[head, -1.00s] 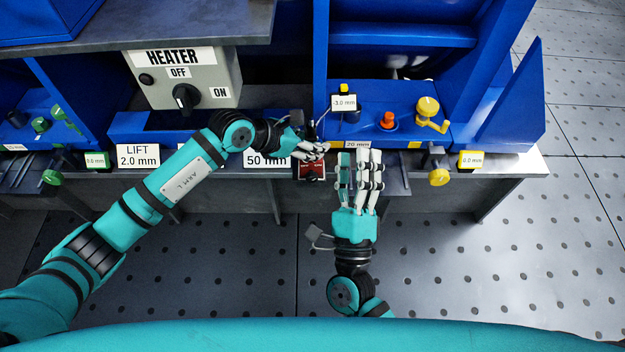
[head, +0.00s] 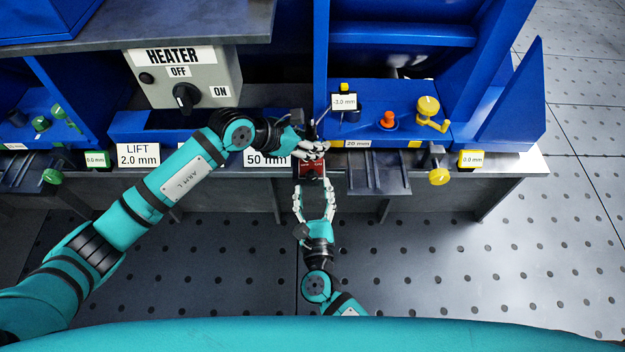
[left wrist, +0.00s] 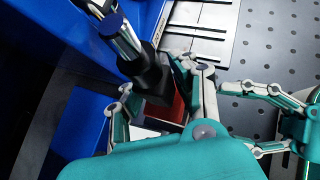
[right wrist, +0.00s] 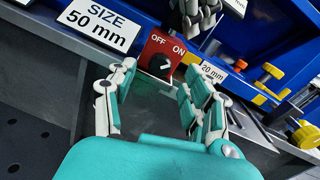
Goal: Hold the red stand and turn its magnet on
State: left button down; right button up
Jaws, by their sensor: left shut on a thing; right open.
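The red stand (head: 311,172) is at the bench's front edge; its red face shows in the right wrist view (right wrist: 152,48) with OFF and ON labels. A black magnet knob (right wrist: 160,65) is on that face; I cannot tell its exact setting. In the left wrist view its red base (left wrist: 172,108) is partly hidden under a black post (left wrist: 150,76). My left gripper (head: 313,149) is shut on the stand from behind the red face. My right gripper (head: 314,188) is open just in front of the face, its fingers apart left and right of the knob, not visibly touching it.
A "SIZE 50 mm" sign (right wrist: 98,24) stands left of the stand. A slotted grey plate (head: 378,178) and a yellow knob (head: 438,177) lie to the right. The heater box (head: 183,78) is behind my left arm. The floor in front is clear.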

aim_at(312, 179)
jog(key=shift+w+a, duration=0.15)
jog(key=shift+w, duration=1.5)
